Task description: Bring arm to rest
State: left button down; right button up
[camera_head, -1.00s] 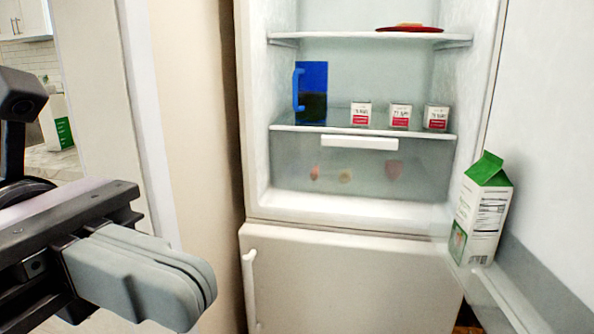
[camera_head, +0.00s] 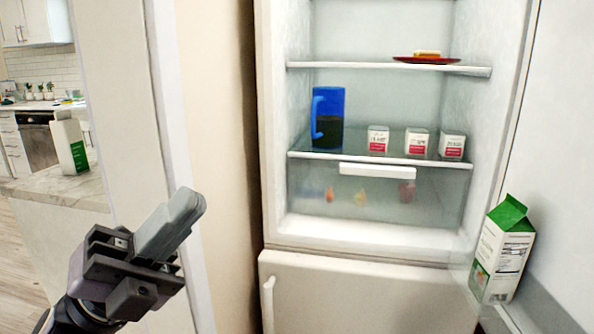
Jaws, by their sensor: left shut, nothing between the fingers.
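My left gripper (camera_head: 187,207) is at the lower left of the head view, in front of the pale door frame. Its grey fingers are together with nothing between them, and they point up and to the right. It is apart from the fridge (camera_head: 365,295) and from everything in it. My right gripper is out of view.
The open fridge holds a blue pitcher (camera_head: 328,118), several small white-and-red cartons (camera_head: 417,142) and a red plate (camera_head: 426,60). A green-and-white carton (camera_head: 502,250) stands in the open door's shelf. At left, another carton (camera_head: 70,142) stands on a counter (camera_head: 60,185).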

pick_arm(q)
jog(key=w+a+f+n+t+y+p, duration=0.35)
jog(key=f+n+t+y, duration=0.45)
jog(key=n, duration=0.5)
jog(key=w+a+f+n+t+y+p, duration=0.3)
jog(key=w+f+n+t+y, duration=0.15)
jog(key=f+n+y, duration=0.75)
jog(key=s+a+f+n+g+y+p, duration=0.1)
jog(key=s+f+n+g, duration=0.3)
jog(key=s+f, duration=0.4)
jog(key=s+a+f+n+g+y+p, duration=0.1)
jog(key=s+f+n+g+y+p, duration=0.1)
jog(key=s+f+n+g+p, duration=0.2)
jog(key=s+f+n, duration=0.2)
jog(key=s+f, duration=0.2)
jog(key=f, duration=0.2)
jog(key=shift+s+a+f+y, duration=0.2)
jog(key=shift+s+a+y, duration=0.1)
jog(key=shift+y, duration=0.1)
